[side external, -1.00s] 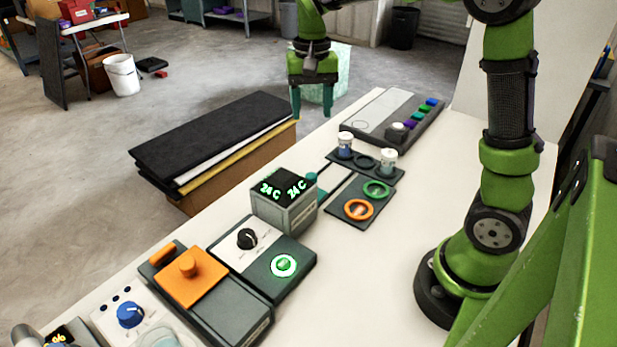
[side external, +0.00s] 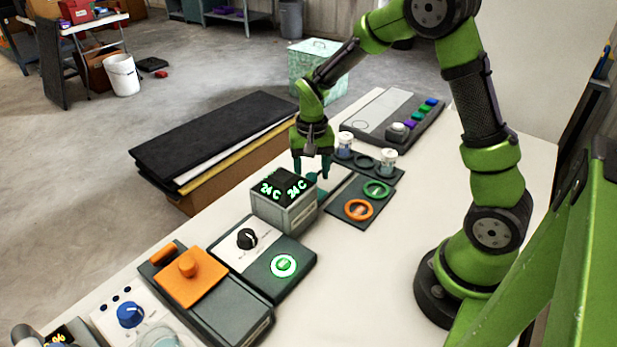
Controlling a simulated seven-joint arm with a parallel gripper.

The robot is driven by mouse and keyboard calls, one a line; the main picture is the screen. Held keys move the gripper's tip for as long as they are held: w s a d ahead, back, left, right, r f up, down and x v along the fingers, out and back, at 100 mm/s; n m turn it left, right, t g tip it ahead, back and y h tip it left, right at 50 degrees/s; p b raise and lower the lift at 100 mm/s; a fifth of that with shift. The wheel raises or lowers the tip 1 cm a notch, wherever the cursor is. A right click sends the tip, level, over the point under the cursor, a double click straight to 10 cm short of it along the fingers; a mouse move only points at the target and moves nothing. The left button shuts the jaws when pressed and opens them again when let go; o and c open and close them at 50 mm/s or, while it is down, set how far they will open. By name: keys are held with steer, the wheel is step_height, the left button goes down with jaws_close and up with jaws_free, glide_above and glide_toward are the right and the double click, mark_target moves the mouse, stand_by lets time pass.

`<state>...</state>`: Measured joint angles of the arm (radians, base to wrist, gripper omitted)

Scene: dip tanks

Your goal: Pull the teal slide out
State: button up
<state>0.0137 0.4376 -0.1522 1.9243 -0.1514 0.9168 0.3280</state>
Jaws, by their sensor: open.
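The teal slide (side external: 321,194) shows only in part, just behind and right of the grey box with the two "24 C" readouts (side external: 285,200). The box hides some of it. My gripper (side external: 312,174) points down over the slide, with its two teal fingers apart, one on each side of the slide's raised knob as seen from here. The left fingertip is partly behind the box. I cannot tell whether either finger touches the knob.
A dark holder with two white-capped jars (side external: 388,161) stands close to the right of my gripper. A dark plate with an orange ring (side external: 359,209) and a green ring (side external: 376,190) lies in front. The white tabletop (side external: 375,265) is clear toward my base.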

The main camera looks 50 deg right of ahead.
steer(key=shift+f, duration=0.2)
steer(key=shift+c, duration=0.3)
jaws_close()
steer(key=d, duration=1)
steer(key=shift+d+r, duration=0.1)
steer(key=shift+d, duration=0.25)
steer(key=shift+c, duration=1.4)
jaws_free()
steer(key=shift+d, duration=0.1)
steer(key=o, duration=0.3)
